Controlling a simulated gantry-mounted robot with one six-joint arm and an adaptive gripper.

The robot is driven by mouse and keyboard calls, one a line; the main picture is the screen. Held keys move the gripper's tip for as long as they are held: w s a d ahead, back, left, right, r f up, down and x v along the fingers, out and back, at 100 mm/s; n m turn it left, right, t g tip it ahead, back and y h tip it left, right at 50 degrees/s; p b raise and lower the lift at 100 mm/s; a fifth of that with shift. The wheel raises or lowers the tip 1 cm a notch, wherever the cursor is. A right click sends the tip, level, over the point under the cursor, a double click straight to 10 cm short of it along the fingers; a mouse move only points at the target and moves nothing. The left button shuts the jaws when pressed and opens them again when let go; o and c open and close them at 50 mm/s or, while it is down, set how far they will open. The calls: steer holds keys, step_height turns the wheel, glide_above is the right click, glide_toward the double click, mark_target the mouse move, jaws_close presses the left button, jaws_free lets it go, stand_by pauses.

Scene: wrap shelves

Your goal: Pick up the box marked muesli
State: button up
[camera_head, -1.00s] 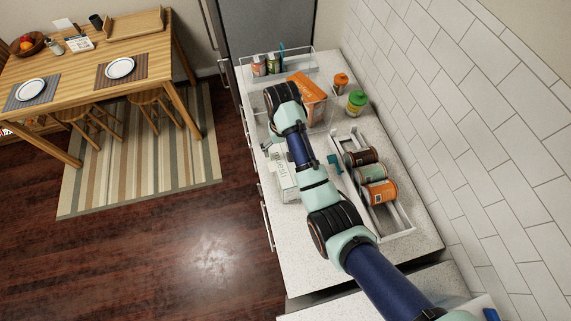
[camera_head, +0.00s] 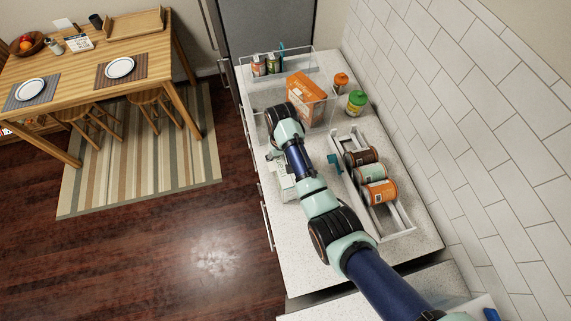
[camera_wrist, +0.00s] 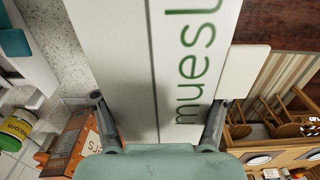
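The muesli box is white with green lettering reading "muesl" in the wrist view (camera_wrist: 125,45), where it fills the middle of the picture. In the head view the box (camera_head: 288,192) stands on the counter, mostly hidden behind my arm. My gripper (camera_wrist: 160,102) has one finger at each side edge of the box in the wrist view. The fingers are spread wide around it, very close to its sides; I cannot see clear contact.
A green-lidded jar (camera_head: 356,102) and an orange-lidded jar (camera_head: 341,81) stand near the tiled wall. The front counter is clear.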

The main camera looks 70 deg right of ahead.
steer(key=c, duration=1)
steer(key=shift+o, duration=0.2)
steer(key=shift+r, duration=0.15)
step_height(320, 180, up, 9)
steer(key=shift+w+f+p, duration=0.1)
steer(key=shift+p, duration=0.3)
step_height(320, 180, up, 11)
steer(key=p, duration=1)
